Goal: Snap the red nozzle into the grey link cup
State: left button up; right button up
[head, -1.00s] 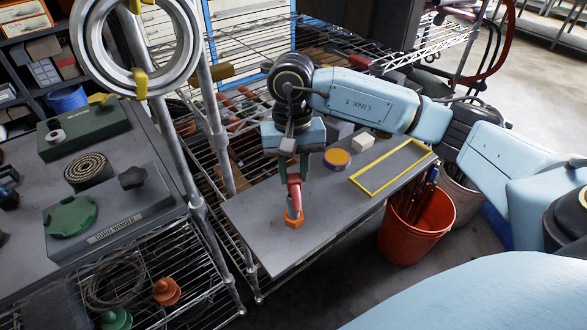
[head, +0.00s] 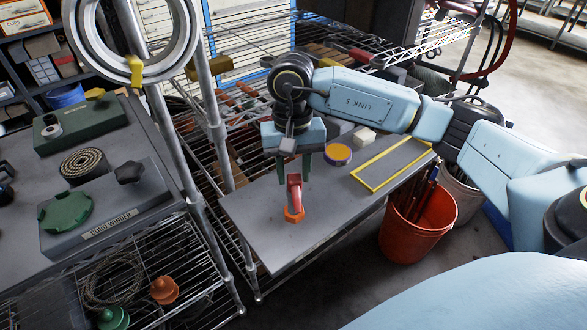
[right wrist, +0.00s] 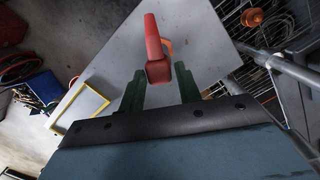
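The red nozzle (head: 294,185) stands on an orange hex-shaped piece (head: 293,214) near the front of the grey board. It also shows in the right wrist view (right wrist: 155,50), where the orange piece (right wrist: 166,46) is partly behind it. My right gripper (head: 293,172) is directly above, its green fingers on either side of the nozzle's top. In the right wrist view the gripper (right wrist: 160,84) is open, with gaps beside the nozzle. I cannot make out a grey link cup; whether one is under the nozzle is hidden. My left gripper is not in view.
The grey board (head: 260,235) also carries a purple-and-yellow round tin (head: 338,155), a pale block (head: 365,136) and a yellow-framed rectangle (head: 372,182). An orange bucket (head: 412,235) stands at its right. A metal post (head: 213,130) rises at its left.

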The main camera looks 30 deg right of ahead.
jog(key=o, duration=0.3)
jog(key=shift+w+d+r+p, duration=0.15)
jog(key=shift+r+p, duration=0.45)
jog(key=shift+r, duration=0.65)
jog(key=shift+w+r+p, duration=0.15)
jog(key=shift+r+p, duration=0.4)
jog(key=shift+r, duration=0.7)
jog(key=r, duration=0.4)
jog(key=w+r, duration=0.1)
jog(key=r, duration=0.8)
jog(key=shift+w+d+r+p, duration=0.15)
jog(key=shift+d+p, duration=0.15)
